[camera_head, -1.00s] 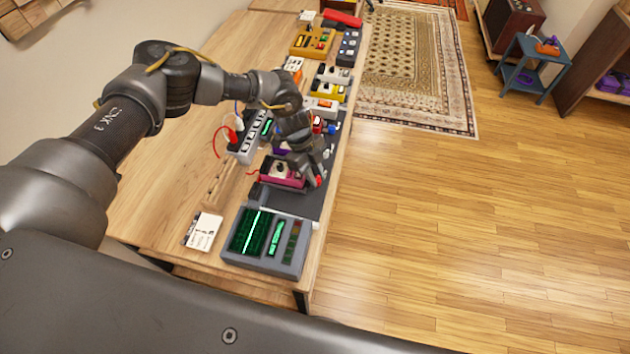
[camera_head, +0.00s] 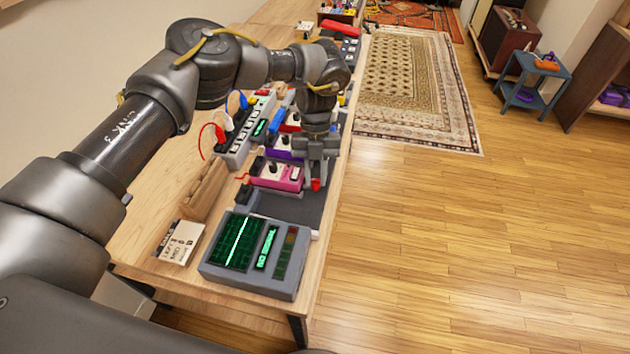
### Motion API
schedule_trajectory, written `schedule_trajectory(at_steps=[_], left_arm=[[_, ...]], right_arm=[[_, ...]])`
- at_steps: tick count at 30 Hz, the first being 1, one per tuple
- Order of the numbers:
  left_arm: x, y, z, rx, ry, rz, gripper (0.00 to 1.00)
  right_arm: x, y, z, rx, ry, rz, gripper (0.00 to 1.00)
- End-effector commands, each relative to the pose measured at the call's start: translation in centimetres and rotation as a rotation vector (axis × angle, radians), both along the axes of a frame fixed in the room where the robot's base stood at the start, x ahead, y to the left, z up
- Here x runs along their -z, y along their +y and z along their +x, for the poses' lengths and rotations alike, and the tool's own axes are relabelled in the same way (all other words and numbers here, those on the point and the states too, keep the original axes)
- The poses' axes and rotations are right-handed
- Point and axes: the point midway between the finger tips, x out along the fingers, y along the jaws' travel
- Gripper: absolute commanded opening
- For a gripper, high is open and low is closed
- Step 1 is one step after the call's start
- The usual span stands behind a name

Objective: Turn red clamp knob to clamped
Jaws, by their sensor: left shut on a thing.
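The small red clamp knob (camera_head: 316,184) shows at the right edge of the dark board on the table, beside the pink pedal (camera_head: 277,176). My left gripper (camera_head: 317,172) reaches down from above and is shut on the red knob. Its fingers hide the upper part of the knob, so I cannot tell which way the knob points. My right gripper is not in view.
A grey device with green screens (camera_head: 256,252) stands at the table's near end, beside a paper card (camera_head: 181,242). A power strip with plugs (camera_head: 243,133) and several pedals crowd the table. The wooden floor (camera_head: 450,250) to the right is clear.

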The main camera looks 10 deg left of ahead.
Motion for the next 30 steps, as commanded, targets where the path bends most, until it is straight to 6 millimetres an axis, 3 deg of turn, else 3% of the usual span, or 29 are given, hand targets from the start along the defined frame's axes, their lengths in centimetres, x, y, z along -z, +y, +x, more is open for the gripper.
schedule_trajectory(at_steps=[11, 30], left_arm=[[0.0, -0.2, 0.1, 0.199, -0.002, 0.000, 0.00], [0.0, -0.2, 0.0, 0.247, 0.000, -0.002, 0.00]], right_arm=[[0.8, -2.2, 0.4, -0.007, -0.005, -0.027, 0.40], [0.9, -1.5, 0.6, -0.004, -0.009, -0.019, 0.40]])
